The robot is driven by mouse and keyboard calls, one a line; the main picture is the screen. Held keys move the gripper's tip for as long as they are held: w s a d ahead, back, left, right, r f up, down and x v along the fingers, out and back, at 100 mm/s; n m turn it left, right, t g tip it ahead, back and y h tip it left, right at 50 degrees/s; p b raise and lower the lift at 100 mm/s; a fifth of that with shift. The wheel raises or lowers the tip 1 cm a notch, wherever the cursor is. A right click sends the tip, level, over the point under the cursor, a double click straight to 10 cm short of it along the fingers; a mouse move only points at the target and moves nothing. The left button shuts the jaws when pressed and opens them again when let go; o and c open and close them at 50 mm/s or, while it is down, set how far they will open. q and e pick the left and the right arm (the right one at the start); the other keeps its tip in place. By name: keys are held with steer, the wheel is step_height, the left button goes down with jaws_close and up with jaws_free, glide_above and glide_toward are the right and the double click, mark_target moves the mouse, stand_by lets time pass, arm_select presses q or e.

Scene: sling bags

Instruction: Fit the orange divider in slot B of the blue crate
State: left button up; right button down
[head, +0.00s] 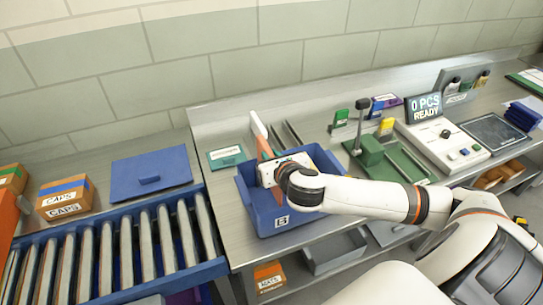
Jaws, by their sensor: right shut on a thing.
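The blue crate (258,208) stands on the metal bench, with a dark letter, which looks like B, on a white label on its front wall. The orange divider (264,147) shows as a narrow upright piece at the back left of the crate, rising above the rim, with a pale face beside its orange part. My right gripper (272,172) is over the crate's left part and shut on the divider. My gripper and wrist hide the divider's lower part and much of the crate's inside, so its seating and slot cannot be told. My left gripper is out of view.
A roller conveyor (128,250) lies to the left, with a blue lid (151,173) behind it and caps boxes (64,198) beyond. A green fixture (385,160) and a counter with display (443,135) stand right of the crate. A grey bin (335,251) sits below.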

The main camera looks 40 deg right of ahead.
mark_target(273, 193)
steer(key=shift+r+p, duration=0.1)
steer(key=shift+p, duration=0.45)
stand_by(0.6)
steer(key=shift+f+b, duration=2.7)
steer(key=shift+f, duration=2.35)
steer(key=c, duration=1.3)
jaws_free()
steer(key=shift+s+f, duration=0.1)
steer(key=shift+s, duration=0.05)
steer(key=shift+o, duration=0.2)
steer(key=shift+f, duration=0.1)
steer(key=shift+s+a, duration=0.2)
steer(key=shift+s, duration=0.4)
steer(key=v, duration=0.3)
steer(key=b+v, duration=0.1)
steer(key=v, duration=0.2)
steer(key=b+v, duration=0.1)
steer(key=v, duration=0.2)
steer(key=shift+r, duration=0.45)
steer(key=shift+v, duration=0.8)
